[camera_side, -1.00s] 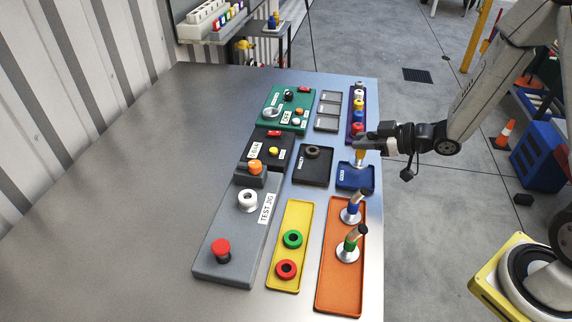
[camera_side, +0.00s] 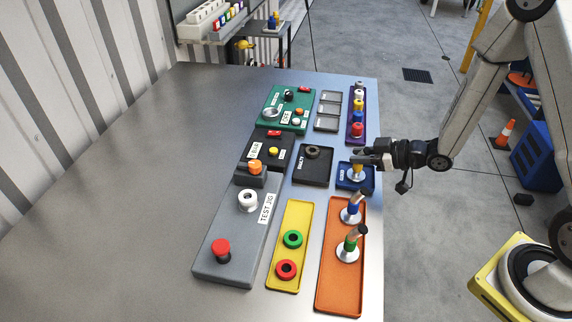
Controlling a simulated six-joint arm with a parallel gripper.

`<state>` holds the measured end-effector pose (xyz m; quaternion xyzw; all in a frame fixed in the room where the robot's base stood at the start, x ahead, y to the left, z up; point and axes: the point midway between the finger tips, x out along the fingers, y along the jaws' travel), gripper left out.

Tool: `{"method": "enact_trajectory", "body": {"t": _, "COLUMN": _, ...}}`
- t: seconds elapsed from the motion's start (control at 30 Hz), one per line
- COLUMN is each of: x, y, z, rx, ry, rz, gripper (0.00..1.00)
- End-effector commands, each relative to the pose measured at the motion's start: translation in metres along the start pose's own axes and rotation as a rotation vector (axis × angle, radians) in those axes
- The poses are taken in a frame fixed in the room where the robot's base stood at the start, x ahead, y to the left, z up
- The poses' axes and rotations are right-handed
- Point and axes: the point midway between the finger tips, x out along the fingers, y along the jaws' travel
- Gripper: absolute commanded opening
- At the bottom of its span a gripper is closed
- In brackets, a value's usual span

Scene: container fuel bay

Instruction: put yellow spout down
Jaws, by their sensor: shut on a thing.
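My gripper (camera_side: 361,158) is shut on the yellow spout (camera_side: 357,172), gripping it near its top. The spout is upright over the small blue tray (camera_side: 344,187) at the right side of the table. Its lower end is at the tray, but I cannot tell whether it touches the tray floor. The jaws hide part of the spout's top.
An orange tray (camera_side: 338,290) in front holds a blue spout (camera_side: 352,208) and a green spout (camera_side: 348,245). A black tray (camera_side: 314,174) is to the left. A purple rack (camera_side: 351,138) with several coloured pieces stands behind. The table's left side is clear.

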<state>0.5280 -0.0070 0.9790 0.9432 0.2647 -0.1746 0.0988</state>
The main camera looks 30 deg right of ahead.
Motion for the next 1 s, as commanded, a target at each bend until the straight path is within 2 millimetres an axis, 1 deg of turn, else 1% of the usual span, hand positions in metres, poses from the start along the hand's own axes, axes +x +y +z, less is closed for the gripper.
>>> {"method": "enact_trajectory", "body": {"t": 0.4, "x": 0.0013, "y": 0.0002, "z": 0.0024, "rx": 0.0, "ry": 0.001, "rz": 0.001, "gripper": 0.0}}
{"method": "enact_trajectory", "body": {"t": 0.43, "x": 0.0014, "y": 0.0, "z": 0.003, "rx": 0.0, "ry": 0.0, "rz": 0.001, "gripper": 0.31}}
{"method": "enact_trajectory", "body": {"t": 0.47, "x": 0.0013, "y": 0.0, "z": 0.0027, "rx": 0.0, "ry": 0.0, "rz": 0.001, "gripper": 0.4}}
{"method": "enact_trajectory", "body": {"t": 0.5, "x": 0.0013, "y": 0.0, "z": 0.0027, "rx": 0.0, "ry": 0.0, "rz": 0.001, "gripper": 0.53}}
{"method": "enact_trajectory", "body": {"t": 0.53, "x": 0.0012, "y": 0.0, "z": 0.0027, "rx": 0.0, "ry": 0.0, "rz": 0.001, "gripper": 0.62}}
{"method": "enact_trajectory", "body": {"t": 1.0, "x": 0.0001, "y": 0.0, "z": 0.0003, "rx": 0.0, "ry": 0.0, "rz": 0.0, "gripper": 0.63}}
